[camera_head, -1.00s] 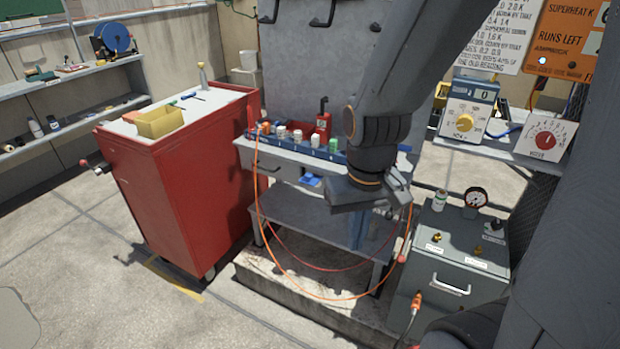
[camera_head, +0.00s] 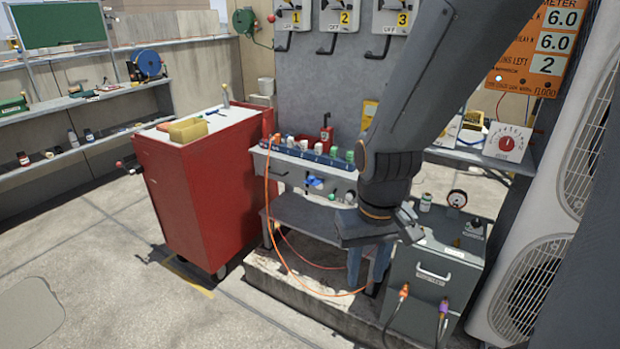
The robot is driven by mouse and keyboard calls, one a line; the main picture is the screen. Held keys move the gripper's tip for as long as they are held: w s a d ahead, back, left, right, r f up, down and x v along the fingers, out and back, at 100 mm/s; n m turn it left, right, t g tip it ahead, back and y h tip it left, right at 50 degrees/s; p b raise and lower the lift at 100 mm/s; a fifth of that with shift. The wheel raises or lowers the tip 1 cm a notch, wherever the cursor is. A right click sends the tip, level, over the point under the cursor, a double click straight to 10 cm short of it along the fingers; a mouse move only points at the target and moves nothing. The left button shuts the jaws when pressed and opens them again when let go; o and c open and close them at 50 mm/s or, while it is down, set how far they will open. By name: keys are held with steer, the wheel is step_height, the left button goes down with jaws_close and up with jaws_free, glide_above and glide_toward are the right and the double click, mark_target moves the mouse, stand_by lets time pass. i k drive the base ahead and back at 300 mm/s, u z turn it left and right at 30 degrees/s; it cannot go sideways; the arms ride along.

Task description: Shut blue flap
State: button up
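No flap shows plainly. A narrow blue panel (camera_head: 354,266) hangs upright below the right end of the grey workbench (camera_head: 262,162), partly behind my arm; I cannot tell whether it is the flap. A small blue part (camera_head: 314,182) also sits on the bench front, under the top. My gripper (camera_head: 365,230) is at the end of the arm, in front of the bench's right end and above the panel in the picture. Its fingers are not clear, so I cannot tell whether it is open or shut. I see nothing held in it.
A red cabinet (camera_head: 200,190) stands left of the bench. A grey box with a handle (camera_head: 435,278) stands at right, with hoses plugged in front. An orange hose (camera_head: 290,262) loops before the bench. A white condenser (camera_head: 535,270) is at far right. The floor at left is clear.

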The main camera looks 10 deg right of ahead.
mark_target(314, 181)
steer(key=u, duration=0.3)
steer(key=i, duration=1.2)
steer(key=z, duration=0.5)
